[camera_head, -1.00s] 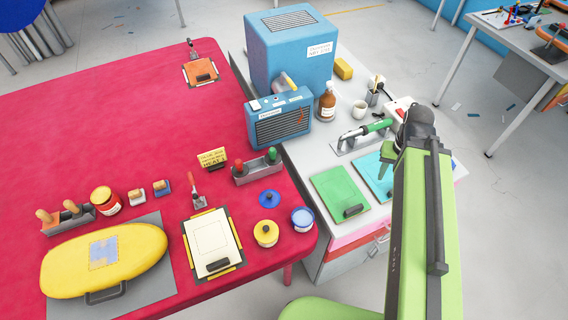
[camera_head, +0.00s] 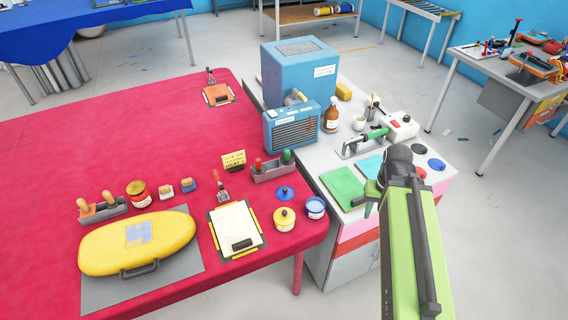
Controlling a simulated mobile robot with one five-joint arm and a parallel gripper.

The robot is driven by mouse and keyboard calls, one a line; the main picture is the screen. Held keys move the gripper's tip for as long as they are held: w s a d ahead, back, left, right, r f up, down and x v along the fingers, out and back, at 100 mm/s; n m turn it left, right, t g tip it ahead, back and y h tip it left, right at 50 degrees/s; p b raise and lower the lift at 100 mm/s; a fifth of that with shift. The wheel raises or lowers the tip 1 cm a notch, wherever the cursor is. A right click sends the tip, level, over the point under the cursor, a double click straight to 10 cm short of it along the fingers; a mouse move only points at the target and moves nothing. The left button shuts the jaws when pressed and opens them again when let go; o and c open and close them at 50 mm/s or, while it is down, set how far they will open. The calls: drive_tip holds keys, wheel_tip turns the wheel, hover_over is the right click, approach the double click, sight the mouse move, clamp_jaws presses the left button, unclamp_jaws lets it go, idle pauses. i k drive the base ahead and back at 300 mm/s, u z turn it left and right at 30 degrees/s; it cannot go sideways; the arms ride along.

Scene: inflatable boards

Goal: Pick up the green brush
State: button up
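A small grey holder (camera_head: 273,172) near the right edge of the red table carries a red-topped handle and a green-topped handle (camera_head: 287,156). This green one may be the green brush, but its lower part is hidden in the holder. Another tool with a green grip (camera_head: 375,134) lies on a flat plate on the grey counter. My gripper (camera_head: 370,196) is at the right, over the counter by the green board, apart from the holder. My own arm partly hides it, and its fingers are too small and overlapped to read.
A blue box (camera_head: 298,72), a blue heater-like unit (camera_head: 291,127) and a brown bottle (camera_head: 331,115) stand behind the holder. A green board (camera_head: 342,187) lies on the counter. A yellow inflatable board (camera_head: 135,243) and several pots crowd the red table's front. Its middle is clear.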

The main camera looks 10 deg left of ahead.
sight(286, 159)
drive_tip(key=u, duration=0.75)
drive_tip(key=i, duration=1)
drive_tip(key=z, duration=0.2)
drive_tip(key=k, duration=0.5)
drive_tip(key=u, duration=1.5)
drive_tip(key=k, duration=0.45)
drive_tip(key=z, duration=0.3)
drive_tip(key=i, duration=1)
drive_tip(key=u, duration=0.05)
